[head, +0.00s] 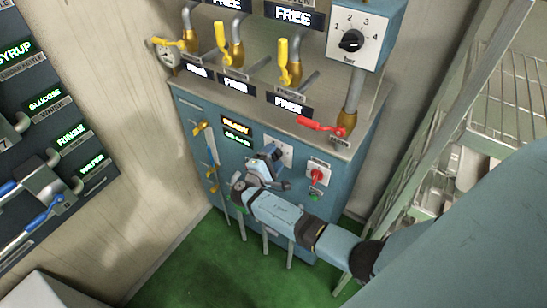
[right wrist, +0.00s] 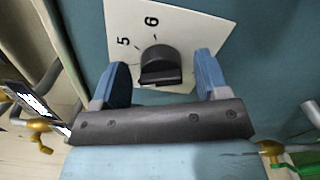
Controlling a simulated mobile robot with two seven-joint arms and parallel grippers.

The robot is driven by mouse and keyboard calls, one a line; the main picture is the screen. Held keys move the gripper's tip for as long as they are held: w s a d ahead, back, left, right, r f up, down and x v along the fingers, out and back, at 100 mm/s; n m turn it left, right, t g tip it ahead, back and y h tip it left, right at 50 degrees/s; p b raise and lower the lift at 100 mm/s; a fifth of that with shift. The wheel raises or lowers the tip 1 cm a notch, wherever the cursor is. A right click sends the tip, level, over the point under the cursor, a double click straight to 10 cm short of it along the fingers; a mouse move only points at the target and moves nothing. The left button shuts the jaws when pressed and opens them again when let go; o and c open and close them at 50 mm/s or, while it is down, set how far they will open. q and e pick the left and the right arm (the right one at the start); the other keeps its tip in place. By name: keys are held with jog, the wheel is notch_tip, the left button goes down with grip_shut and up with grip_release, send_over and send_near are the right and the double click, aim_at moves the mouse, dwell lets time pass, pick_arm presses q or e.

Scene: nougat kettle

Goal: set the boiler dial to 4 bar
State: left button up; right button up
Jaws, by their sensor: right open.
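A white dial plate (head: 368,29) marked 1 to 4 and "bar", with a black knob (head: 351,40), sits on a blue box at the top right of the head view. I cannot tell for sure where its knob points. My right gripper (head: 276,153) is at a different, lower white plate (head: 287,153) on the cabinet front, well below the bar dial. In the right wrist view, this plate's black knob (right wrist: 160,68) lies between the two open blue fingers (right wrist: 162,82), with a gap on both sides. The numbers 5 and 6 show on it. My left gripper is out of view.
A red switch (head: 317,176) is on the cabinet front just right of my right gripper. A red-handled valve (head: 322,126) and several yellow-handled valves stand above. A wire shelf rack (head: 510,95) is at the right. Green floor (head: 200,265) is clear at lower left.

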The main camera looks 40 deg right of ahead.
jog(key=b+v, duration=0.2)
jog(key=v, duration=1.1)
jog(key=shift+a, duration=0.3)
jog(key=shift+s, duration=0.15)
